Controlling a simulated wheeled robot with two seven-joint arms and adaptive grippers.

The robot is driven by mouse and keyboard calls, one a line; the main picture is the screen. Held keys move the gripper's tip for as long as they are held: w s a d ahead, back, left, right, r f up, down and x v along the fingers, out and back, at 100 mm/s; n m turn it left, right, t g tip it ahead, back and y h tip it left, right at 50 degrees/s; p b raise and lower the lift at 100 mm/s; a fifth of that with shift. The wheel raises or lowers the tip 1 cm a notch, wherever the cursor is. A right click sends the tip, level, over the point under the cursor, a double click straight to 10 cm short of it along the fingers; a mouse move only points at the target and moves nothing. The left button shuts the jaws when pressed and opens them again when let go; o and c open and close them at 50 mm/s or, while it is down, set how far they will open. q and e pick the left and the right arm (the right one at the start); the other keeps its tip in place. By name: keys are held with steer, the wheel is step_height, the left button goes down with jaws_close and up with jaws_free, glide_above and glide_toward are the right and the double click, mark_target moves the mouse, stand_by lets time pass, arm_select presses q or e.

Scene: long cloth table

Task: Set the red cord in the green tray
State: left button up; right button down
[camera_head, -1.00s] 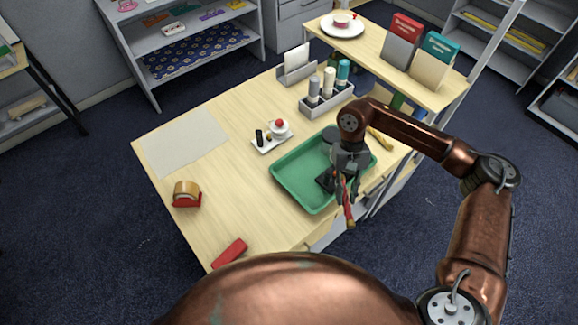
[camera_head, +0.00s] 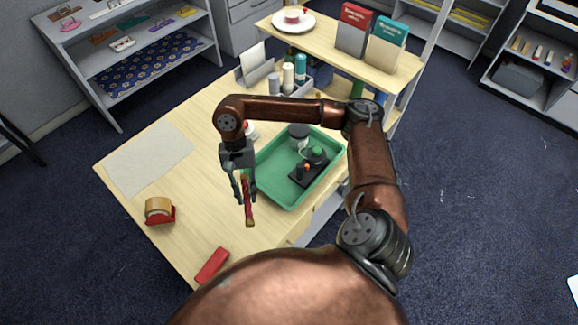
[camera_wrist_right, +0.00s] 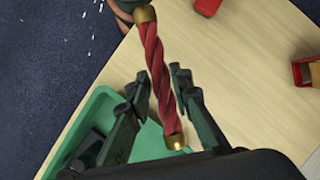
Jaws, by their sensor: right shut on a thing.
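The red cord (camera_head: 250,207) is a twisted red piece with brass-coloured ends. My right gripper (camera_head: 245,192) is shut on it, and the cord hangs steeply downward in the head view. In the right wrist view the cord (camera_wrist_right: 160,75) runs between the two dark fingers (camera_wrist_right: 163,98). The green tray (camera_head: 268,173) lies on the table just right of the gripper; the cord shows beside its left edge. A corner of the tray (camera_wrist_right: 92,108) shows at lower left in the wrist view. My left gripper is out of view.
The tray holds a black block with coloured knobs (camera_head: 309,172) and a grey round container (camera_head: 298,137). A tape dispenser (camera_head: 160,211) and a red block (camera_head: 212,265) lie left on the table. A grey mat (camera_head: 148,160) lies farther back. Bottles (camera_head: 288,77) stand behind my arm.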

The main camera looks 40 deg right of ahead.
steer(key=m, duration=0.3)
steer(key=shift+s+d+f+t+y, duration=0.3)
steer(key=shift+s+d+f+y, duration=0.05)
steer(key=shift+s+y, duration=0.05)
steer(key=m+t+y+b, duration=0.1)
steer(key=m+t, duration=0.1)
steer(key=m, duration=0.3)
steer(key=m+t+h+b, duration=0.4)
steer(key=m+t+b, duration=0.15)
steer(key=m, duration=1.45)
glide_toward(276, 181)
steer(key=shift+w+a+f+p, duration=0.3)
steer(key=shift+w+a+f, duration=0.2)
steer(key=shift+w, duration=0.25)
steer(key=shift+w+d+f, duration=0.3)
steer(key=shift+d+f, duration=0.15)
steer(key=shift+f, duration=0.2)
steer(key=shift+d+f, duration=0.1)
steer(key=shift+f, duration=1.55)
